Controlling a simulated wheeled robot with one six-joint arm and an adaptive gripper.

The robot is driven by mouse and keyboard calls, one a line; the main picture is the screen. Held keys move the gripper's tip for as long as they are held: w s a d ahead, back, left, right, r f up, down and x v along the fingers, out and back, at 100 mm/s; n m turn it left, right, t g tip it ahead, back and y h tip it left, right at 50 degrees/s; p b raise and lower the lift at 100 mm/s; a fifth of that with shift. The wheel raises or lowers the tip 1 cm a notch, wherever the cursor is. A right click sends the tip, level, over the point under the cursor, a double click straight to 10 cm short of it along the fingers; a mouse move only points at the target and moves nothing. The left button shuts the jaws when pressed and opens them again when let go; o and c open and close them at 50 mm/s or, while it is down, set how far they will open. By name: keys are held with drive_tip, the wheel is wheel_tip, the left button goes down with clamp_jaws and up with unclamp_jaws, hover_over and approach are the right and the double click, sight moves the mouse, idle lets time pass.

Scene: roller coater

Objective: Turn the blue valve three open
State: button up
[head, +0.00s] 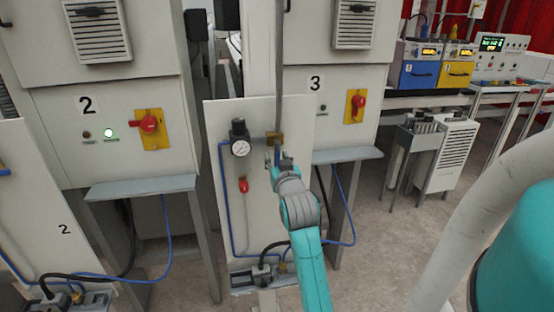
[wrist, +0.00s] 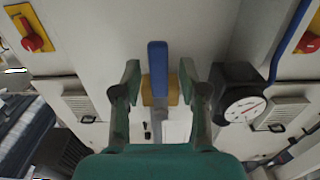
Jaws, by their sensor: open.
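The blue valve handle (wrist: 158,56) stands as a straight bar in the wrist view, in front of its brass body (wrist: 174,92). The brass body (head: 274,138) also shows on the white panel in the head view, with the handle mostly hidden by my gripper there. My gripper (wrist: 159,80) is open, with one finger on each side of the blue handle. A gap shows between the handle and each finger. In the head view my gripper (head: 273,160) is at the panel just below the brass body.
A black pressure gauge (head: 240,142) sits left of the valve in the head view, and close beside one finger in the wrist view (wrist: 240,105). A red part (head: 244,186) hangs below it. The white panel (head: 215,112) stands before cabinet 3 (head: 330,80). A grey shelf (head: 346,155) juts out at right.

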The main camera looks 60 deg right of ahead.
drive_tip(key=shift+w+d, duration=0.1)
drive_tip(key=shift+d, duration=0.05)
clamp_jaws()
